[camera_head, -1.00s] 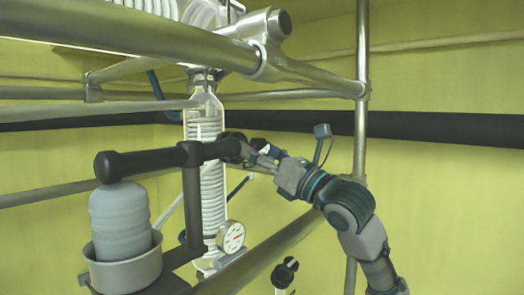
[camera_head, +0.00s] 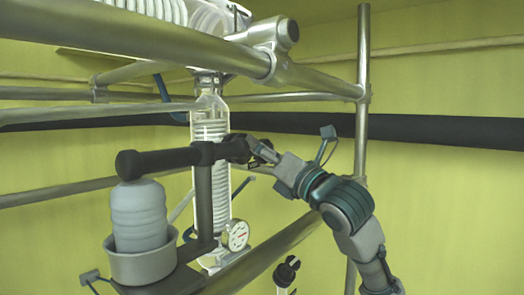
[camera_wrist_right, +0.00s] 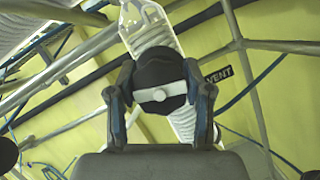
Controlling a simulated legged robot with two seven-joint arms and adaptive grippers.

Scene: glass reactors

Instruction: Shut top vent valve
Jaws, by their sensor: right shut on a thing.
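The top vent valve shows in the right wrist view as a round black knob (camera_wrist_right: 158,68) with a light grey bar handle (camera_wrist_right: 160,92) across its face, lying nearly level and slightly tilted. A black "VENT" label (camera_wrist_right: 218,74) is beside it. My right gripper (camera_wrist_right: 160,98) has one finger on each side of the knob and is shut on it. In the head view my right gripper (camera_head: 256,153) is at the right end of the black horizontal pipe, and its fingers partly hide the valve there. My left gripper is out of view.
A glass column with a coil (camera_head: 209,130) stands behind the pipe. A pressure gauge (camera_head: 235,234) is below. A grey ribbed container (camera_head: 138,215) sits in a round holder (camera_head: 143,264) at left. Metal frame bars (camera_head: 362,60) surround the area. Another black knob (camera_head: 287,268) is lower down.

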